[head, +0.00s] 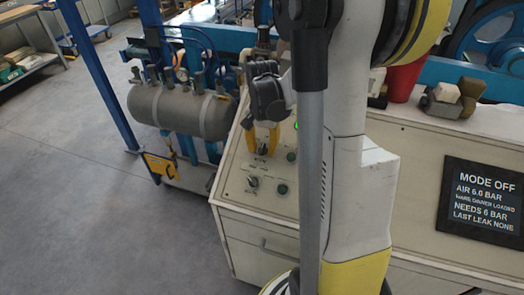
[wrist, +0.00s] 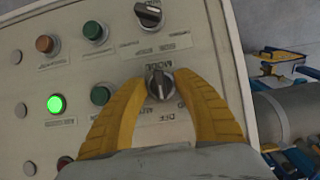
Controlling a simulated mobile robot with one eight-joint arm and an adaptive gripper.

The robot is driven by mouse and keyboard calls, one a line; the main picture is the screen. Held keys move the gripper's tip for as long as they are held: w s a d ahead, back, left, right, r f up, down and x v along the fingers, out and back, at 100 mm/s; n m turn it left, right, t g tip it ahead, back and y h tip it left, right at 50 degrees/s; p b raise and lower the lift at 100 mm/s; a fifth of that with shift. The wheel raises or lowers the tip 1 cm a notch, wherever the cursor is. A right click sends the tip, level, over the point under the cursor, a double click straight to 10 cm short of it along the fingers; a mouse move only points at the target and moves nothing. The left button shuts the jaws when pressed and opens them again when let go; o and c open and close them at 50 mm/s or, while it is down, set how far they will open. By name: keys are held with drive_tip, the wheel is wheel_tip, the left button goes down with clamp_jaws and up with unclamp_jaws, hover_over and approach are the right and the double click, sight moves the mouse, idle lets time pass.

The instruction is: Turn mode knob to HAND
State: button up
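The mode knob (wrist: 158,86) is a dark round selector with a pale grip bar, on the sloped cream control panel (wrist: 120,20). In the wrist view, MODE is printed by it, with OFF and AUTO lettering on its near side; the HAND mark is not readable. My gripper (wrist: 160,82) has its two yellow fingers apart, one on each side of the knob. I cannot tell whether they touch it. In the head view my gripper (head: 264,148) reaches down to the panel, its fingers hiding most of the knob. The black sign (head: 482,200) reads MODE OFF, AIR 6.0 BAR.
A second dark selector knob (wrist: 148,14) lies beyond the mode knob. A grey air tank (head: 185,110) stands left of the cabinet. A red container (head: 403,80) stands on the cabinet top.

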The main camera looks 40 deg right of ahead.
drive_tip(key=shift+f, duration=0.1)
clamp_jaws()
drive_tip(key=shift+n, duration=0.3)
drive_tip(key=n+g, duration=0.1)
drive_tip(key=n+h, duration=0.1)
drive_tip(key=n, duration=0.1)
drive_tip(key=shift+a+n+g+h+b, duration=0.1)
drive_tip(key=shift+n+g+h+b, duration=0.2)
drive_tip(key=shift+g+b, duration=0.1)
drive_tip(key=n+g+h+b, duration=0.1)
drive_tip(key=n, duration=0.2)
drive_tip(key=shift+n+h, duration=0.3)
drive_tip(key=shift+h, duration=0.1)
idle(0.4)
unclamp_jaws()
